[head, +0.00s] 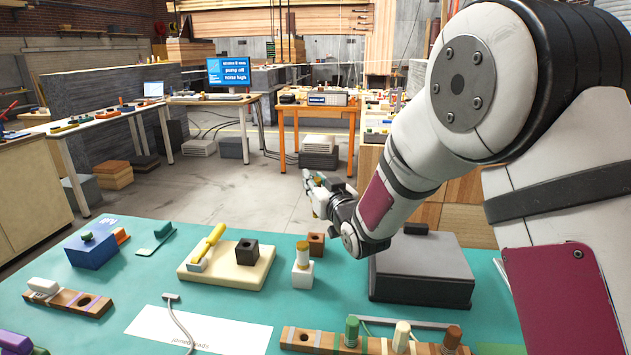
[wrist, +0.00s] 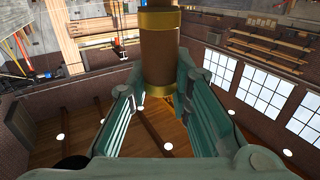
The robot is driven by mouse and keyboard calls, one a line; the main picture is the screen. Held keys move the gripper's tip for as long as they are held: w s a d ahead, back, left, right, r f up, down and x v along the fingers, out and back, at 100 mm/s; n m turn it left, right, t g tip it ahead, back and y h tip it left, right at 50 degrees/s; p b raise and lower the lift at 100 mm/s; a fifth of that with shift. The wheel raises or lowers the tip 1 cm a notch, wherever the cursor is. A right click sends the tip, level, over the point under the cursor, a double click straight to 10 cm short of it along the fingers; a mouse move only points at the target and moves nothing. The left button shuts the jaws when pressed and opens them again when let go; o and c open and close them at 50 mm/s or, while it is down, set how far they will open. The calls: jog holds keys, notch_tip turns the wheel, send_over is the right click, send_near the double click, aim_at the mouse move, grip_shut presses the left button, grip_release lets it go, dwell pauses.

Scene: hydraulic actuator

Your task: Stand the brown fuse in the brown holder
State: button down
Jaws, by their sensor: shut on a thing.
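My gripper (head: 312,180) is raised above the far edge of the teal table in the head view. In the wrist view my gripper (wrist: 160,105) is shut on the brown fuse (wrist: 160,55), a brown cylinder with gold bands. The fuse's far end runs out of the top of that view. The gripper faces away from the table, with ceiling and windows behind it. The brown holder (head: 316,243) looks like a small brown block on the table, below and apart from the gripper. Whether its top has a hole is too small to tell.
A white holder (head: 302,275) with a gold-banded fuse stands just in front of the brown block. A black block (head: 247,252) and yellow-handled tool (head: 209,243) sit on a cream board (head: 225,275). A dark grey box (head: 420,275) stands right. A wooden strip (head: 300,337) holds several pegs.

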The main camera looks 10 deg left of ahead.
jog(key=shift+b, duration=0.4)
jog(key=shift+f, duration=0.4)
jog(key=shift+f+b, duration=0.7)
jog(key=shift+b, duration=0.15)
jog(key=shift+f, duration=0.35)
jog(key=shift+f+b, duration=3.9)
jog(key=c, duration=1.4)
grip_release()
jog(key=shift+o, duration=0.6)
jog(key=o, duration=0.5)
